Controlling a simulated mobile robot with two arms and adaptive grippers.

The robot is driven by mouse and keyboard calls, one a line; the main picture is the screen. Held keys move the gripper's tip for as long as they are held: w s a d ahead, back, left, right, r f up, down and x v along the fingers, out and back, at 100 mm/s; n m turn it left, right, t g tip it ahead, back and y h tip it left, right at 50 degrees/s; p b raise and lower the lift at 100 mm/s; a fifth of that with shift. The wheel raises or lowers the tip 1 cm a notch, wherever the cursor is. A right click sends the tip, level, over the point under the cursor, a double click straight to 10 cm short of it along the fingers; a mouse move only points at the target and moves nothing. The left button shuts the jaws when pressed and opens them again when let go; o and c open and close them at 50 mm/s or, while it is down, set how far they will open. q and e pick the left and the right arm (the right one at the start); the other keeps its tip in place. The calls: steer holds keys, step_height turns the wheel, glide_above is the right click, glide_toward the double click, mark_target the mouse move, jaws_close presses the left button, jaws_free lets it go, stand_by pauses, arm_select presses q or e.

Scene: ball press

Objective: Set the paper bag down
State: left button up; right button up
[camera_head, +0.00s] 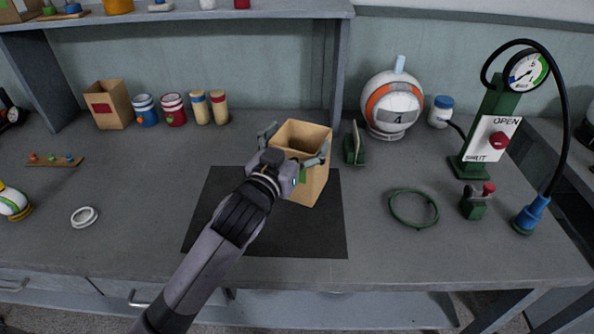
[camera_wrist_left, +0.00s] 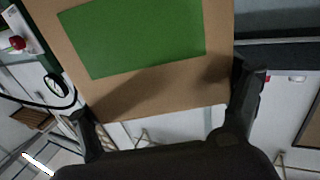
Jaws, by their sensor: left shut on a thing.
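A tan paper bag (camera_head: 313,180) with an open top is in the middle of the head view, over the dark mat (camera_head: 221,216). My left gripper (camera_head: 294,150) is shut on the bag, with one finger on each side of it near the top. In the left wrist view the bag (camera_wrist_left: 150,97) fills the space between the two fingers (camera_wrist_left: 160,130), and a green patch (camera_wrist_left: 135,38) shows on its face. The bag looks upright. I cannot tell whether its bottom touches the mat. My right gripper is not in view.
A second paper bag (camera_head: 109,105), cans (camera_head: 146,110) and tubes stand at the back left. A ball (camera_head: 392,104) marked 4 stands behind right. A green ring (camera_head: 414,208), a small green block (camera_head: 477,201) and a gauge stand (camera_head: 493,130) are to the right. The mat's front part is clear.

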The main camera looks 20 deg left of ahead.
arm_select(q)
step_height(320, 180, down, 3)
steer(key=shift+f, duration=0.1)
step_height(320, 180, down, 4)
steer(key=shift+r+b, duration=0.1)
steer(key=shift+b, duration=0.35)
steer(key=o, duration=1.3)
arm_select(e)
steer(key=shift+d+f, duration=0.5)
arm_select(q)
steer(key=shift+s+a+b, duration=0.2)
steer(key=shift+s, duration=1.8)
steer(key=shift+s+a+b, duration=0.25)
steer(key=shift+s, duration=1.75)
steer(key=shift+s+a+b, duration=0.2)
steer(key=shift+s, duration=1.8)
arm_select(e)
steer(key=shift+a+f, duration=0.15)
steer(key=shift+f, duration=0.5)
